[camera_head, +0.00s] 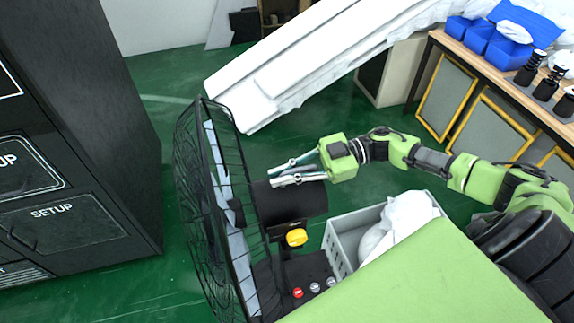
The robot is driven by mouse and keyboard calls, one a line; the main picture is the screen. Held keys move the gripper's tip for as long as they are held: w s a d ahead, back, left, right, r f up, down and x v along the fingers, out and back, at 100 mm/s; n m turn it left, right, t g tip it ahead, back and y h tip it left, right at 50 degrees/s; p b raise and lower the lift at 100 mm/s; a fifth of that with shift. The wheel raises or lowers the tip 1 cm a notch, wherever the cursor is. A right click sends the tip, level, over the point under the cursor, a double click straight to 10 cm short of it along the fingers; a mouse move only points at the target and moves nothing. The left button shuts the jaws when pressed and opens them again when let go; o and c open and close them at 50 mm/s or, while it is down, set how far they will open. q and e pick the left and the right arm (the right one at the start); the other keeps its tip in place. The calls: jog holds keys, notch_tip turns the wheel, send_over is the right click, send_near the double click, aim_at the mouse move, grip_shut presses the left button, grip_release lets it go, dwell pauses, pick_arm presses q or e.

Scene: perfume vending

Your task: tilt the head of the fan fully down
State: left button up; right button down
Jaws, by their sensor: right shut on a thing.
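The black fan (228,200) stands left of centre, its round wire cage facing left and its dark motor housing (306,202) behind it. A yellow knob (296,238) sits below the housing. A base panel with red and grey buttons (298,292) shows lower down. My right gripper (274,178) comes in from the right, with its silver fingers at the top of the motor housing, right behind the cage. It is shut on the fan head; the exact contact is hard to see. My left gripper is not in view.
A grey crate (340,250) with white bags stands right of the fan, partly behind a green surface (420,275). A black cabinet (75,130) stands at left. A table with blue bins (478,38) is at upper right. White sheets (300,60) lie behind. Green floor is open between.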

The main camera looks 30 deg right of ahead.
jog(key=h+p, duration=0.1)
jog(key=a+p, duration=0.1)
jog(key=p, duration=0.1)
jog(key=shift+w+a+r+h, duration=0.2)
jog(key=shift+a+r+h, duration=0.1)
jog(key=shift+h, duration=0.1)
jog(key=shift+a+f+g+h+p, duration=0.3)
jog(key=shift+h+p, duration=0.1)
jog(key=shift+p, duration=0.45)
jog(key=shift+f, duration=0.2)
jog(key=c, duration=2.2)
grip_release()
jog(key=shift+w+a, duration=0.1)
jog(key=shift+a, duration=0.05)
jog(key=v, duration=1.2)
